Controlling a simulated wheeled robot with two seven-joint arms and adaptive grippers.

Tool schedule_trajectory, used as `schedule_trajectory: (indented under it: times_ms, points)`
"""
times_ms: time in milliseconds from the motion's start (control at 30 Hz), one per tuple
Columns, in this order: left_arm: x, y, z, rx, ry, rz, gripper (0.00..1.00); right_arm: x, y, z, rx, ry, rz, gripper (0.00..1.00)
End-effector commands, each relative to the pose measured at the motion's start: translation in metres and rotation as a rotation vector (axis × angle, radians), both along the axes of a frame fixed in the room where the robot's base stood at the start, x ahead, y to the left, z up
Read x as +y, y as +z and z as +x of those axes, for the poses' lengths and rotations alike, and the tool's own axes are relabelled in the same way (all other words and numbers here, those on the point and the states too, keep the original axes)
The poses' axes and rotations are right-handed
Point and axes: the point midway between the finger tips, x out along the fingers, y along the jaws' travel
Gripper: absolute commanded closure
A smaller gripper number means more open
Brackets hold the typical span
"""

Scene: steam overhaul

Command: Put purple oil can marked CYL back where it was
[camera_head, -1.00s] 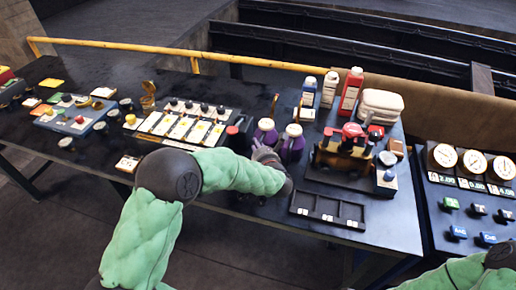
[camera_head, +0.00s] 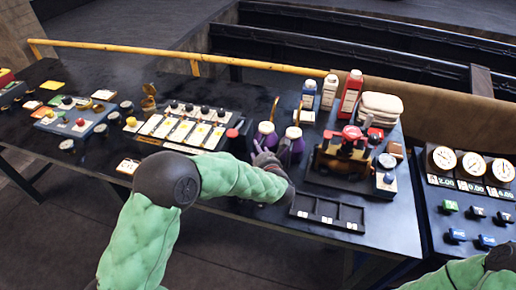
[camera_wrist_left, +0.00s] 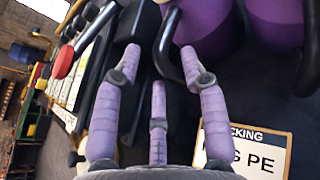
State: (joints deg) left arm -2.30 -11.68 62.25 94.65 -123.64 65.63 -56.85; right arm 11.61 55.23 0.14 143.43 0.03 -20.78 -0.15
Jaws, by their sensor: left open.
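Two purple oil cans with white tops stand side by side at the middle of the bench, a left one (camera_head: 265,137) and a right one (camera_head: 293,141). I cannot read a CYL mark on either. My left gripper (camera_head: 267,157) is open just in front of them. In the left wrist view the purple bodies (camera_wrist_left: 207,22) fill the top, and a black curved handle (camera_wrist_left: 163,45) shows between the spread fingers of the left gripper (camera_wrist_left: 160,65). The fingers do not visibly close on anything. My right gripper is out of view; only part of that arm shows at lower right.
A printed card (camera_wrist_left: 245,150) lies beside the fingers. A black compartment tray (camera_head: 328,212) sits at the bench's front edge. A brown and red machine (camera_head: 345,155) stands right of the cans. A red-topped black item (camera_head: 233,140) stands close on the left.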

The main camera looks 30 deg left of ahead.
Motion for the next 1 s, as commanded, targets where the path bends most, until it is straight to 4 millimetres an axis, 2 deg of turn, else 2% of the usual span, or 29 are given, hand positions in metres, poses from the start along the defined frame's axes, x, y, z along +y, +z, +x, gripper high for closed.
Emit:
schedule_trajectory:
  times_ms: [300,500,700,1000]
  points:
    - [-0.045,0.023,-0.044,0.000,-0.006,0.001,0.57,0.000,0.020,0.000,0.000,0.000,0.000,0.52]
    - [-0.062,0.029,-0.062,-0.001,-0.003,-0.001,0.57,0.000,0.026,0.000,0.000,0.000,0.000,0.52]
    - [-0.068,0.031,-0.069,0.000,0.000,0.000,0.57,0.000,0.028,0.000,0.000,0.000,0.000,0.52]
    - [-0.068,0.031,-0.069,0.000,0.000,0.000,0.57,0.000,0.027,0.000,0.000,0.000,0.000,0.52]
